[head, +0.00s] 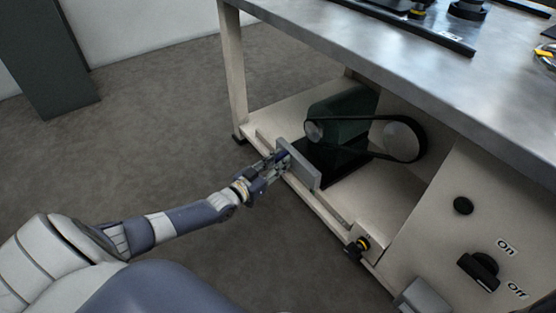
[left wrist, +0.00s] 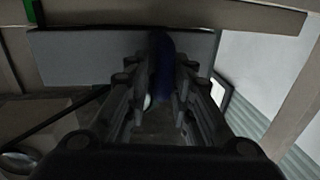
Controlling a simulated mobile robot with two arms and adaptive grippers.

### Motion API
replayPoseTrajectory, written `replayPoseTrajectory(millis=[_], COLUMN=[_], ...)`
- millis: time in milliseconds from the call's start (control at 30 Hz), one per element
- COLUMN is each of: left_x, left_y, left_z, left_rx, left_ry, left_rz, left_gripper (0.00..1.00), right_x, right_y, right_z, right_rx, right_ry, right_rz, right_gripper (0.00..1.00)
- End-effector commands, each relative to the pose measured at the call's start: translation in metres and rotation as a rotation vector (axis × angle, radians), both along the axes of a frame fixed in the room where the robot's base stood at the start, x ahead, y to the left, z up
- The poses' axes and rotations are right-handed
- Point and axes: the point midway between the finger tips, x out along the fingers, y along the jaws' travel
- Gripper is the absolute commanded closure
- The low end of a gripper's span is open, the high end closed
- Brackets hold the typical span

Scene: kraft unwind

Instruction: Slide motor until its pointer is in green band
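The dark green motor (head: 345,108) sits on a black base (head: 325,160) on the low shelf under the bench, with a black belt (head: 385,156) running to a pale pulley. A grey upright plate (head: 299,165) stands in front of the base; it also shows in the left wrist view (left wrist: 80,60). My left gripper (head: 280,164) is at the plate's left side. In the left wrist view a dark blue upright piece (left wrist: 163,70) lies between the fingers; whether they clamp it is unclear. A green strip (left wrist: 85,3) shows at that view's top left. I cannot make out the pointer.
The bench top (head: 400,60) overhangs the motor.

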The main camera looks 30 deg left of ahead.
Motion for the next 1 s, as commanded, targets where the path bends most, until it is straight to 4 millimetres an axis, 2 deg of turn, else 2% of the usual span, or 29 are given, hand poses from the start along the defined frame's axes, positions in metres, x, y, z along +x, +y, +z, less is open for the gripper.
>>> replayPoseTrajectory(millis=[467,567,1000], left_x=[-0.006,-0.017,-0.094], left_y=[-0.001,0.002,0.017], left_z=[0.000,-0.001,-0.001], left_rx=[0.001,0.000,0.003], left_ry=[0.001,0.002,0.004], left_rz=[-0.003,-0.003,-0.002], left_gripper=[0.65,0.65,0.65], right_x=[0.000,0.000,-0.001], right_y=[0.000,0.000,0.000], right_z=[0.000,0.000,0.000], right_rx=[-0.001,-0.001,-0.001], right_ry=[0.001,0.001,-0.001], right_rz=[-0.003,-0.001,-0.002], right_gripper=[0.60,0.60,0.60])
